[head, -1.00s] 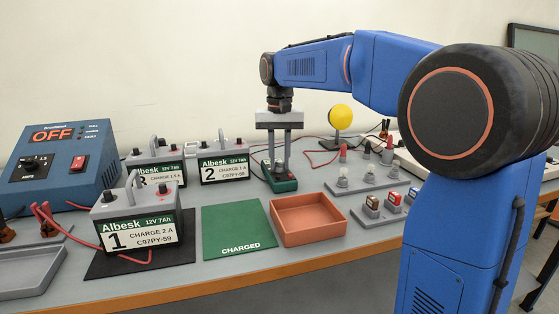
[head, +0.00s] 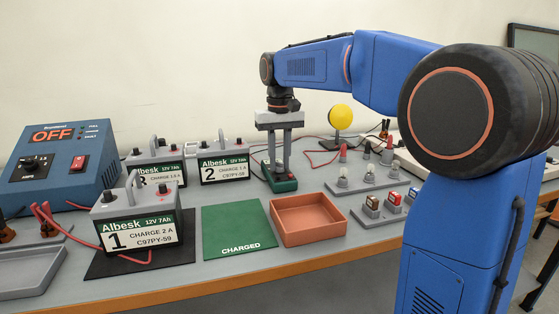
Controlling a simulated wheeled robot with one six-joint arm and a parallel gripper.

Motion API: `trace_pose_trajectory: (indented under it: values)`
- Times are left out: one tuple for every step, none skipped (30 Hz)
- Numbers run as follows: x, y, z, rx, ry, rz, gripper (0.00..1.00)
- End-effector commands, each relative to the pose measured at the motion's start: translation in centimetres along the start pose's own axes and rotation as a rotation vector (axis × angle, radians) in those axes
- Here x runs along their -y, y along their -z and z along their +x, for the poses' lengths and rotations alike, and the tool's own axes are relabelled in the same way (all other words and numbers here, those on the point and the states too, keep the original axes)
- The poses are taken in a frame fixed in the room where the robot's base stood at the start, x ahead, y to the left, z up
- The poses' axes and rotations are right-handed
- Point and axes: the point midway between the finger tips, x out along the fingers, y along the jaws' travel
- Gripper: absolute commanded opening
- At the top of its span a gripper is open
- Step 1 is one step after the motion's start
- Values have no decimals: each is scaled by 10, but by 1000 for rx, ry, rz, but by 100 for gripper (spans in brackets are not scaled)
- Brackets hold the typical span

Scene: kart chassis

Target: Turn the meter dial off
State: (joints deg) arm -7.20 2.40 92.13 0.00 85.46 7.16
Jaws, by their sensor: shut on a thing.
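The meter (head: 283,185) is a small green box lying on the bench behind the orange tray, with a red lead beside it. My gripper (head: 279,171) points straight down over it, with its two grey fingers reaching the meter's top. The fingers are shut on the meter's dial, which is small and mostly hidden between the fingertips. I cannot read the dial's position or any display from here.
Battery 2 (head: 222,163) stands close left of my gripper. The orange tray (head: 306,221) and green CHARGED mat (head: 238,228) lie in front. A grey rack with bulbs (head: 368,179) is to the right. A yellow ball on a stand (head: 340,117) is behind.

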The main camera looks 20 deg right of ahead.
Motion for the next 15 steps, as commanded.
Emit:
trace_pose_trajectory:
  values:
    - [0,0,0,-1,0,0,27]
    - [0,0,0,-1,0,0,34]
    - [0,0,0,-1,0,0,41]
    - [0,0,0,-1,0,0,41]
    - [0,0,0,-1,0,0,41]
    - [0,0,0,0,0,0,41]
    - [0,0,0,0,0,1,41]
    - [0,0,0,0,0,1,41]
    - [0,0,0,0,0,1,41]
    - [0,0,0,0,0,1,41]
    - [0,0,0,0,0,1,41]
    - [0,0,-1,0,0,1,41]
    - [0,0,-2,-1,0,1,41]
    - [0,0,-3,-1,0,1,41]
    - [0,0,-6,-2,0,1,41]
